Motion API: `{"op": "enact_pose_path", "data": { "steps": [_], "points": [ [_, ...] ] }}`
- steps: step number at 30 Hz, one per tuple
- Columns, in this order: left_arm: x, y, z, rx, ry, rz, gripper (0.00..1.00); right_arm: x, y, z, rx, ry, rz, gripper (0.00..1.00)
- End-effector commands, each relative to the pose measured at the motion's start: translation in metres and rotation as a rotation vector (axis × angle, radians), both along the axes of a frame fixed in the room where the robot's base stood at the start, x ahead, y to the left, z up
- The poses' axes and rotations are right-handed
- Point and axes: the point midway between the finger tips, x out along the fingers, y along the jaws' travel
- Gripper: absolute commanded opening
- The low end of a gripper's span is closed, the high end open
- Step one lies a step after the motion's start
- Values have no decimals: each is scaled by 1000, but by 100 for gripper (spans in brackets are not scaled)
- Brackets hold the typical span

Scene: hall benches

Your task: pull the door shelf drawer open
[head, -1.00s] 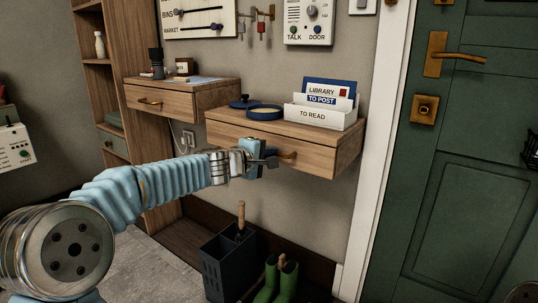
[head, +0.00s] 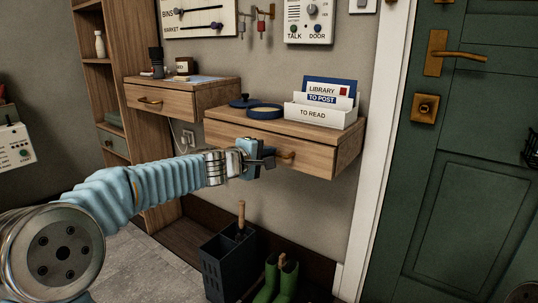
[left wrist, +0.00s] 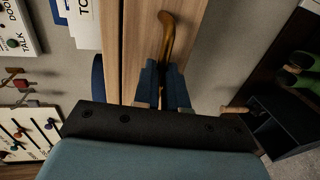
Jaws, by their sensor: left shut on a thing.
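The door shelf drawer (head: 310,157) is the wooden front of the wall shelf beside the green door. Its curved brass handle (head: 286,155) runs sideways across the front. My left gripper (head: 267,158) is at the left part of this handle. In the left wrist view the two dark blue fingers (left wrist: 163,88) are closed on one end of the brass handle (left wrist: 168,32); the rest of the handle sticks out past them. The drawer looks shut or barely out; I cannot tell which. My right gripper is out of view.
The shelf top carries a letter holder (head: 318,114), a shallow dish (head: 265,111) and a blue lid (head: 243,101). A second drawer shelf (head: 180,101) is to the left. A dark bin (head: 228,262) and green boots (head: 276,282) stand below. The door (head: 465,150) is shut.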

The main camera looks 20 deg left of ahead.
Motion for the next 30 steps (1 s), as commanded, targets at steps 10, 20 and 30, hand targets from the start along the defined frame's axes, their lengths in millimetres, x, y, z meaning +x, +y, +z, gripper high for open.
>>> {"op": "enact_pose_path", "data": {
  "steps": [10, 20, 30],
  "points": [
    [-64, 24, -3, 1, -1, 2, 0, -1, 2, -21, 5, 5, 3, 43],
    [-121, 44, -2, 1, 1, 1, 0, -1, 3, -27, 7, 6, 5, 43],
    [-142, 52, -2, 1, 3, 1, 0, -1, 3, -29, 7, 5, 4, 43]
  ]
}}
